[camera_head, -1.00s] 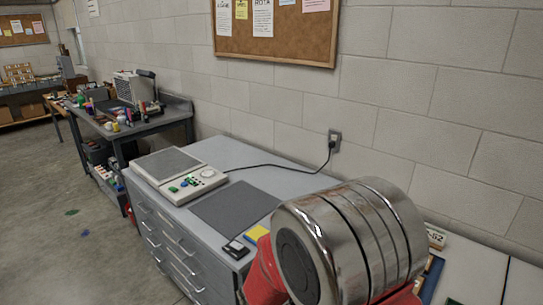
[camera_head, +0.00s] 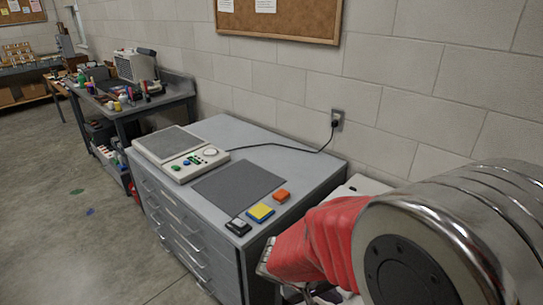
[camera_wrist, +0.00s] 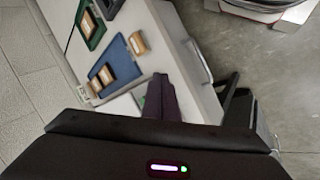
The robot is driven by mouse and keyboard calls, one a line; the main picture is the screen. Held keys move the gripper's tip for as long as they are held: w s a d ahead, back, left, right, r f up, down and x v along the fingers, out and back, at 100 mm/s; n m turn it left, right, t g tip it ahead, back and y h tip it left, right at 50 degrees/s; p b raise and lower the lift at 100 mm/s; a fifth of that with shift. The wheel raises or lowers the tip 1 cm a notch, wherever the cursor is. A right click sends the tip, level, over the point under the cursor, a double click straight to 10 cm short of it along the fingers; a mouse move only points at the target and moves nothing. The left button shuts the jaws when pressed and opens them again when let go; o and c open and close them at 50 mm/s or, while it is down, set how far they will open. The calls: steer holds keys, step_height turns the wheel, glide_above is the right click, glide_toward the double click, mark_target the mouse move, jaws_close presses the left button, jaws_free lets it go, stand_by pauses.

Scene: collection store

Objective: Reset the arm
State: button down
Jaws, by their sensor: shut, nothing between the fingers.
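My gripper (camera_wrist: 160,98) shows in the wrist view as dark fingers closed together, with nothing held between them. It is in front of a pale cabinet top (camera_wrist: 150,28). In the head view my red and metal arm fills the lower right, and I cannot make out the fingertips there.
In the wrist view, a blue tray (camera_wrist: 128,62) and a green tray (camera_wrist: 96,33) hold tan pieces. In the head view, a grey drawer cabinet (camera_head: 235,128) carries a control panel (camera_head: 178,152), a dark mat (camera_head: 238,188), a yellow block (camera_head: 260,212) and an orange block (camera_head: 282,196). Floor is open at left.

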steer(key=s+r+t+y, duration=0.1)
steer(key=s+r+y, duration=0.2)
steer(key=r, duration=0.6)
steer(key=s+r+m+t+y, duration=0.1)
steer(key=s+r+t+y, duration=0.1)
steer(key=s+r, duration=0.6)
step_height(320, 180, up, 2)
steer(key=shift+r+y, duration=0.1)
steer(key=shift+y, duration=0.8)
